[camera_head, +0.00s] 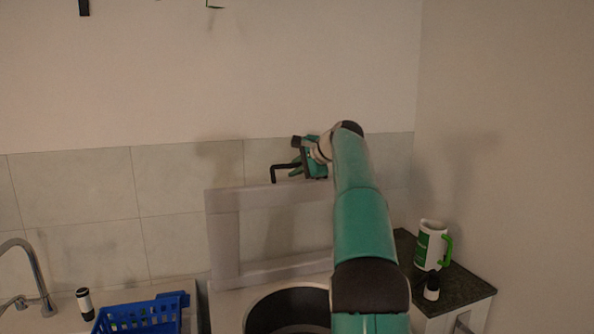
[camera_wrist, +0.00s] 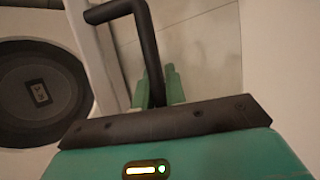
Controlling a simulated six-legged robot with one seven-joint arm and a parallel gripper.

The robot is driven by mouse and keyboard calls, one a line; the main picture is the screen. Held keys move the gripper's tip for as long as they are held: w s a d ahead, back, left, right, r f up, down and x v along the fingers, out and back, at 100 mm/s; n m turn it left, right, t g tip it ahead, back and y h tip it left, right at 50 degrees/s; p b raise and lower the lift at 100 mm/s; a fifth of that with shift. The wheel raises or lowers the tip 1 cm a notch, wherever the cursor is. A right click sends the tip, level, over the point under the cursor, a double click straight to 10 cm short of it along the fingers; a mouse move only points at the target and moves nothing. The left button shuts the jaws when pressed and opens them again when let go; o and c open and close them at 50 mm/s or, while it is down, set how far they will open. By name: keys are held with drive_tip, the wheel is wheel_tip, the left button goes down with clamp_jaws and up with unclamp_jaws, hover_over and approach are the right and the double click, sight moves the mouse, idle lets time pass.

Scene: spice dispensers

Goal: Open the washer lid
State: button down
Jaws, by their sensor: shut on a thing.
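The washer lid (camera_head: 223,240) is a pale frame with a see-through middle, standing about upright against the tiled wall behind the washer. The washer's round dark opening (camera_head: 290,306) is uncovered below it, partly hidden by my arm. The lid's black bent handle (camera_head: 284,168) is at the lid's top edge. My gripper (camera_head: 297,168) is at that handle. In the wrist view, the green fingers of my gripper (camera_wrist: 160,88) are shut on the black handle (camera_wrist: 147,40). The lid's pale edge (camera_wrist: 97,50) runs beside it. The right part of the lid is hidden behind my arm.
A dark counter (camera_head: 465,287) at right holds a white mug (camera_head: 430,243) with a green handle and a small dispenser (camera_head: 432,287). A blue basket (camera_head: 140,316), another dispenser (camera_head: 85,303) and a faucet (camera_head: 38,280) are at left. The tiled wall (camera_head: 180,190) is close behind the lid.

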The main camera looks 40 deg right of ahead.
drive_tip(key=shift+d, duration=0.1)
drive_tip(key=c, duration=1.7)
unclamp_jaws()
drive_tip(key=v, duration=1.3)
drive_tip(key=shift+s+r, duration=0.2)
drive_tip(key=shift+s, duration=0.2)
drive_tip(key=shift+s, duration=0.1)
